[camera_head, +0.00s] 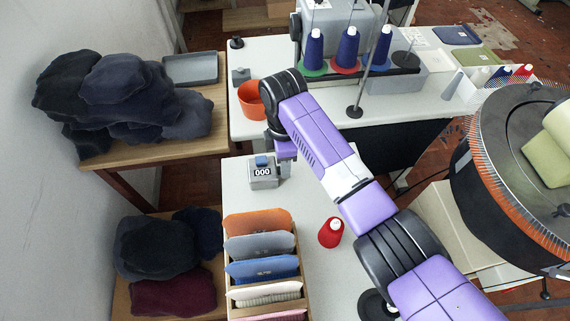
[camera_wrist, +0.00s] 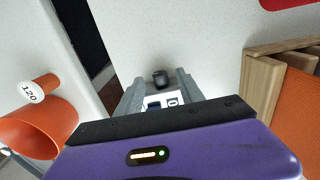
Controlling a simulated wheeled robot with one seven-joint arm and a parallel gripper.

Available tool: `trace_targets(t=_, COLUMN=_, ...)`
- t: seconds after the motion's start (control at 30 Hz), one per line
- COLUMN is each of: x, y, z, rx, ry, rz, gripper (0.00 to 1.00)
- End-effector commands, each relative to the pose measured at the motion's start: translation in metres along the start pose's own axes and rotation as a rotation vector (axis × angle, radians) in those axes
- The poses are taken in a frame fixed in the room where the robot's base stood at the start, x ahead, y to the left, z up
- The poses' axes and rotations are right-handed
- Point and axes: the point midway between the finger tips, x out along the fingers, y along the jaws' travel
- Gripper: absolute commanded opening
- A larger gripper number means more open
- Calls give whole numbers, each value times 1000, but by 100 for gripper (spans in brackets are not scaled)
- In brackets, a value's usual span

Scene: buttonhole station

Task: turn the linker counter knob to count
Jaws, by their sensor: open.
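The linker counter (camera_head: 263,180) is a small grey box on the white table, its display reading 000. A blue piece (camera_head: 262,161) sits on its top. My gripper (camera_head: 286,166) points down just right of the counter in the head view, partly hidden by my arm. In the wrist view my gripper (camera_wrist: 160,84) is open, its two grey fingers apart. A dark round knob-like piece (camera_wrist: 161,78) shows between the fingertips, and I cannot tell whether they touch it. Part of a white face with a digit (camera_wrist: 172,102) shows nearer, mostly hidden by my gripper body.
A wooden rack (camera_head: 306,262) of folded fabric stands in front of the counter. A red cone (camera_head: 331,232) stands to the right. White table around the counter is clear.

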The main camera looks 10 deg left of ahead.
Motion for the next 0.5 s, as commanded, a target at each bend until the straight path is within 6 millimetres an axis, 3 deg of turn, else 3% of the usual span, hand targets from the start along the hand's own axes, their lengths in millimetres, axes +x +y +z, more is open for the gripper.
trace_targets(t=0.2, x=23, y=0, z=0, rx=0, ry=0, rz=0, gripper=45)
trace_targets(t=0.5, x=27, y=0, z=0, rx=0, ry=1, rz=2, gripper=45)
